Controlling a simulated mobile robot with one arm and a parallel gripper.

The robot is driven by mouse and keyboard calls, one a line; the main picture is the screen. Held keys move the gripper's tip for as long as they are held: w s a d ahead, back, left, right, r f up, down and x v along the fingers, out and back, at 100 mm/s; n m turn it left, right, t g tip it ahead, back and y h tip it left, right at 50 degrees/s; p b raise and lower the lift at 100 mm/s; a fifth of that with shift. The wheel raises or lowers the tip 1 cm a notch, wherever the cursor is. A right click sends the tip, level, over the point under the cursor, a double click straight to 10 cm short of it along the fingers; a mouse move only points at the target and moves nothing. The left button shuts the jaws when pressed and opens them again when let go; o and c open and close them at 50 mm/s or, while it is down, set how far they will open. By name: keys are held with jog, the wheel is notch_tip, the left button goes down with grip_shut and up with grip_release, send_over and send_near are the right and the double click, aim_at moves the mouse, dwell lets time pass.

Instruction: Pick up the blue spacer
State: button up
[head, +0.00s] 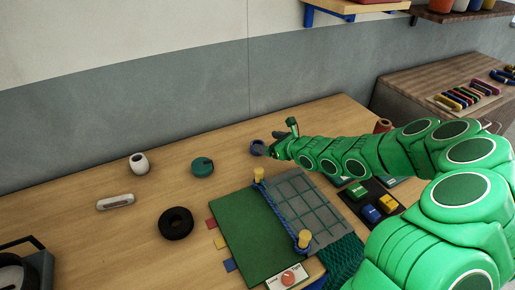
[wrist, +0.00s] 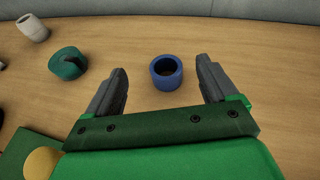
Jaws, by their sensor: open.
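The blue spacer (wrist: 166,73) is a short hollow ring standing on the wooden table, its open hole facing up. In the head view the spacer (head: 258,147) is at the table's back middle, just left of my gripper (head: 282,142) and partly overlapped by it. In the wrist view my gripper (wrist: 166,92) is open, with one dark finger on each side of the spacer. The spacer lies between the lines of the fingers, near their tips, and neither finger touches it. Nothing is held.
A teal round part (head: 202,167), a white cup-like ring (head: 139,163) and a black ring (head: 176,223) stand to the left. A green mat (head: 238,235) with yellow-topped posts lies in front. A dark tray (head: 352,203) with coloured blocks is right. Table around the spacer is clear.

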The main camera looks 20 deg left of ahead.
jog(key=shift+w+d+f+m, duration=0.1)
jog(key=shift+d+f+m, duration=0.1)
jog(key=shift+f, duration=0.4)
jog(key=shift+w+d+f+m, duration=0.1)
jog(key=shift+f+m, duration=0.1)
jog(key=shift+f, duration=0.4)
jog(key=shift+w+a+f, duration=0.1)
jog(key=shift+a+f, duration=0.05)
jog(key=shift+x, duration=1.1)
jog(key=shift+w+a+f, duration=0.35)
jog(key=shift+a+f, duration=0.2)
jog(key=shift+a, duration=0.15)
jog(key=shift+w+a+f, duration=0.3)
jog(key=shift+a+f, duration=0.3)
jog(key=shift+a, duration=0.1)
jog(key=shift+w+a+f, duration=0.2)
jog(key=shift+w+a, duration=0.2)
jog(key=shift+a, duration=0.15)
jog(key=c, duration=1)
jog(key=shift+r, duration=0.1)
jog(key=shift+c, duration=0.2)
